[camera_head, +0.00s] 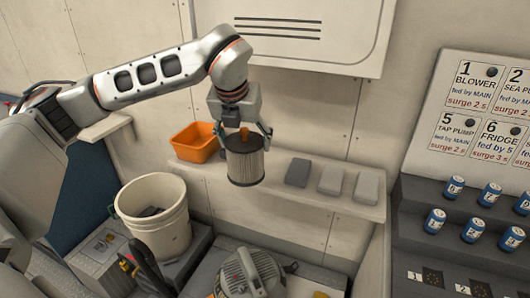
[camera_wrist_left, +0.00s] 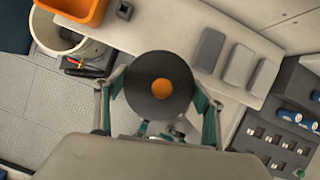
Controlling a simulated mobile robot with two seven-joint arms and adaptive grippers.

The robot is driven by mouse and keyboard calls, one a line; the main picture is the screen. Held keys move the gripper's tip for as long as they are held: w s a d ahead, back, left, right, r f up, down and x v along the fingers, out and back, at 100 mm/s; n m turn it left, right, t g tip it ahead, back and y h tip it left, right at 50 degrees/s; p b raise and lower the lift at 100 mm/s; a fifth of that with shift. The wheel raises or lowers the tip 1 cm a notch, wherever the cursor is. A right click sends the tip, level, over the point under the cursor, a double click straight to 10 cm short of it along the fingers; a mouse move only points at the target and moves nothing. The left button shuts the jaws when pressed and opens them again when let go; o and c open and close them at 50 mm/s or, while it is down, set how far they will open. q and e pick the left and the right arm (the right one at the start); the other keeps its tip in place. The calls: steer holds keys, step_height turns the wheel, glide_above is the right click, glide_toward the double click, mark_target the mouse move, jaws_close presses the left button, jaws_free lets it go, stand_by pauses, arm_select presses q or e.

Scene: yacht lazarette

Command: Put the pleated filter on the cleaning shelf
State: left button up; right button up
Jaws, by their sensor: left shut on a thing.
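My left gripper (camera_head: 242,138) is shut on the pleated filter (camera_head: 246,168), a grey ribbed cylinder with a dark rim and an orange knob on top. It holds the filter upright, in front of the wall shelf (camera_head: 283,200). I cannot tell from the head view whether the filter touches the shelf. In the left wrist view, the filter's round dark top (camera_wrist_left: 160,103) with the orange knob sits between the two fingers, and it overlaps the shelf's edge. My right gripper is not in view.
On the shelf are an orange bin (camera_head: 196,143) at the left and grey blocks (camera_head: 333,180) at the right. Below are a white bucket (camera_head: 155,215) and a grey machine (camera_head: 250,272). Blue cans (camera_head: 453,187) stand on a stepped rack at the right.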

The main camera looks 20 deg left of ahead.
arm_select(q)
steer(key=w+a+f+p, duration=0.2)
steer(key=w+f, duration=0.5)
steer(key=w, duration=0.5)
steer(key=shift+a+f, duration=0.15)
steer(key=shift+a, duration=0.4)
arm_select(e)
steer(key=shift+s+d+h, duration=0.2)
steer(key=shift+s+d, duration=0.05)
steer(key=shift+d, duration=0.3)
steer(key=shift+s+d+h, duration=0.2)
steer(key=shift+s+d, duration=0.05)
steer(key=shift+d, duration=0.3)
arm_select(q)
steer(key=shift+f, duration=0.1)
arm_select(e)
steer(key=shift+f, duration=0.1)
arm_select(q)
steer(key=o, duration=1.6)
steer(key=shift+c, duration=0.2)
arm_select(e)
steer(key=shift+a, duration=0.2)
